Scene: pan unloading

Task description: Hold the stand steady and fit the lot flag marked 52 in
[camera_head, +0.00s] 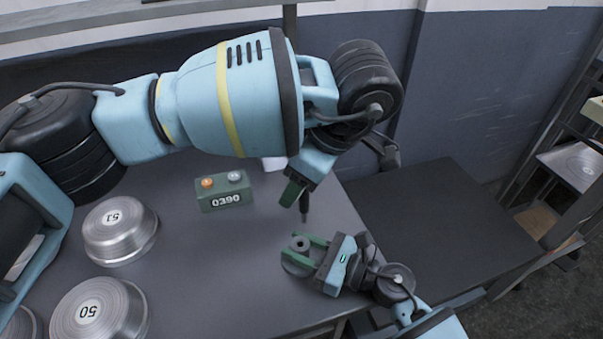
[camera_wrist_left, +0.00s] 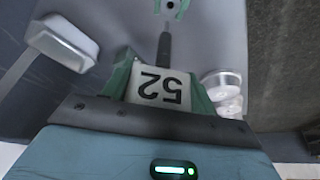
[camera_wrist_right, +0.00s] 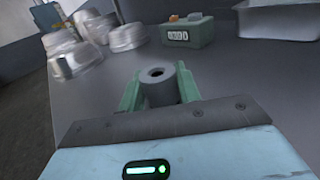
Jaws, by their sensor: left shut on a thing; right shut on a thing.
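My left gripper (camera_wrist_left: 160,88) is shut on the white lot flag (camera_wrist_left: 165,89), which carries the number 52, upside down in the left wrist view. The flag's dark stem (camera_head: 304,206) points down towards the stand, and its tip appears apart from it. The stand (camera_head: 300,243) is a grey round piece with a hole in its top. It stands upright on the table in the head view, and my right gripper (camera_head: 306,250) is shut around it. The right wrist view shows the stand's empty-looking hole (camera_wrist_right: 157,73) between the green fingers.
A green box marked 0390 (camera_head: 225,191) stands behind the stand on the grey table (camera_head: 210,262). Metal pans marked 51 (camera_head: 120,232) and 50 (camera_head: 98,312) are at the left. A pale tray (camera_wrist_left: 62,42) lies near the back. A dark surface (camera_head: 440,220) adjoins at the right.

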